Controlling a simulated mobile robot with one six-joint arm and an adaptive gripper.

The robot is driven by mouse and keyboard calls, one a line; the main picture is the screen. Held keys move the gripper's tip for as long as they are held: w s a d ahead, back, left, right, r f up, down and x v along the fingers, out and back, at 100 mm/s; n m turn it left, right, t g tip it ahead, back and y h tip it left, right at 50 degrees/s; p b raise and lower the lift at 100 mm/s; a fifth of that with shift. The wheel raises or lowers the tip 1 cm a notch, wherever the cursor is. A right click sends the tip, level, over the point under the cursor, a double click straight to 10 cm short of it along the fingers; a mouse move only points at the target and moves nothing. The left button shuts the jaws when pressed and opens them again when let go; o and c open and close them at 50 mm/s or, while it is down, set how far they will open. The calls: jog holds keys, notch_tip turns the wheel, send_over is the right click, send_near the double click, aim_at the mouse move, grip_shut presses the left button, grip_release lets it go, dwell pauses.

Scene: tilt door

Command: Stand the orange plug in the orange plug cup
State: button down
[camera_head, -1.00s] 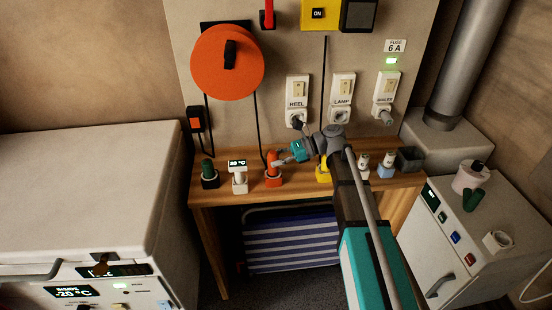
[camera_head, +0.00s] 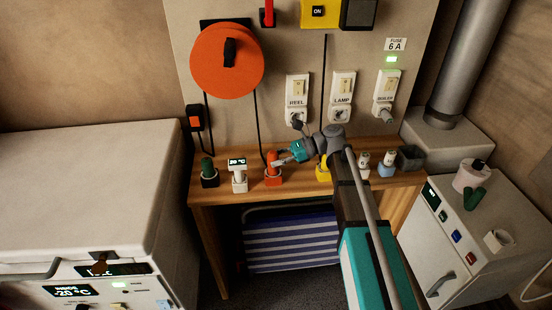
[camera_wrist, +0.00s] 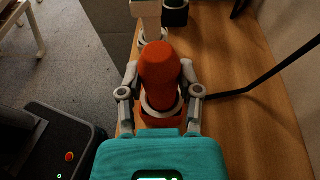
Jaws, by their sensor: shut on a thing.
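The orange plug (camera_head: 271,158) stands upright at the orange plug cup (camera_head: 272,180) on the wooden shelf. The plug (camera_wrist: 160,68) is large in the middle of the wrist view, with the orange cup (camera_wrist: 150,120) below it and a pale ring between them. My gripper (camera_head: 277,162) reaches in from the right and is shut on the plug, one finger on each side. How deep the plug sits in the cup I cannot tell.
A white holder with a temperature display (camera_head: 238,175) and a green plug in a dark cup (camera_head: 208,173) stand to the left. A yellow cup (camera_head: 323,170) stands close to the right, partly behind my arm.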

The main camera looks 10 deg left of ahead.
jog(key=shift+s+f+b, duration=0.3)
jog(key=shift+f+b, duration=0.5)
jog(key=shift+b, duration=0.1)
jog(key=shift+c, duration=1)
grip_release()
jog(key=shift+d, duration=0.1)
jog(key=shift+r, duration=0.15)
